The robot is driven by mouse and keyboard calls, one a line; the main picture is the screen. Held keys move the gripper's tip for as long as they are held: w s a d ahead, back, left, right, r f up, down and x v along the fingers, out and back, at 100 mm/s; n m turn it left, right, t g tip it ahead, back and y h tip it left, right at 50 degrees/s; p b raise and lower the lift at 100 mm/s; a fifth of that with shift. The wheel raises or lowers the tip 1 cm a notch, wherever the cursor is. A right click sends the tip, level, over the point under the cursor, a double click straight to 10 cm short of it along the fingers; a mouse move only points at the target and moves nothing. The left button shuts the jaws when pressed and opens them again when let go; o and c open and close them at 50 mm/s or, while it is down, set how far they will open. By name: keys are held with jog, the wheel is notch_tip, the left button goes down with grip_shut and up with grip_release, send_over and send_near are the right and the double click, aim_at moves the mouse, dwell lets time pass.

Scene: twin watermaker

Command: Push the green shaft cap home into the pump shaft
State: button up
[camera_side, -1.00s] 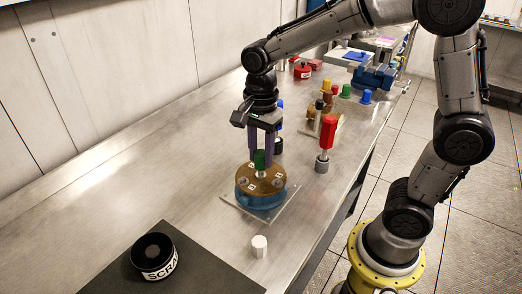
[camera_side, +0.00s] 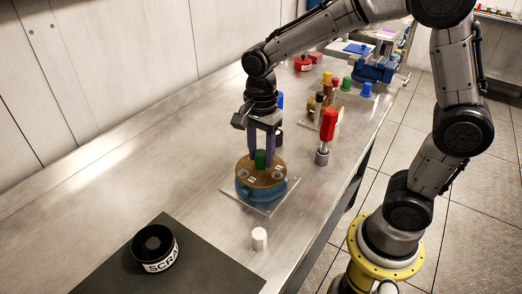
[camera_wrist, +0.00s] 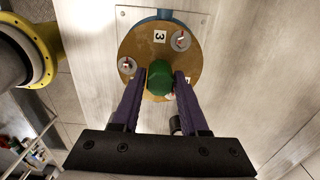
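The green shaft cap (camera_side: 260,159) stands upright at the centre of the brown round pump top (camera_side: 275,176), which sits on a blue pump body (camera_side: 265,194) on a clear plate. No bare shaft shows under the cap, so the shaft is hidden. My gripper (camera_side: 262,155) points down over the pump, its purple fingers on either side of the cap. In the wrist view the cap (camera_wrist: 160,77) sits between the fingertips, which appear to touch its sides. The pump top there carries a "3" label and bolts.
A red-handled tool (camera_side: 326,132) stands right of the pump, and a white cylinder (camera_side: 259,239) stands in front. A black scrap bin (camera_side: 155,248) is on a dark mat. Coloured caps and a blue vise (camera_side: 376,68) are farther back. The bench left of the pump is clear.

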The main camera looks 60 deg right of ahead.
aim_at(261, 152)
jog(key=o, duration=0.4)
notch_tip(261, 152, up, 14)
jog(key=shift+f, duration=0.1)
dwell(0.4)
jog(key=s+d+r+t, duration=0.1)
jog(key=s+r, duration=0.2)
jog(key=s, duration=0.2)
jog(key=s+f+n+t, duration=0.1)
jog(key=s+f+n, duration=0.1)
jog(key=n, duration=0.4)
jog(key=s+d+f+n+t, duration=0.1)
jog(key=s+f+n+t, duration=0.1)
jog(key=s+n, duration=0.3)
jog(key=s+d+f+n+t, duration=0.1)
jog(key=s+f+n, duration=0.2)
jog(key=n, duration=0.4)
jog(key=shift+s+f+t, duration=0.3)
jog(key=shift+f, duration=0.35)
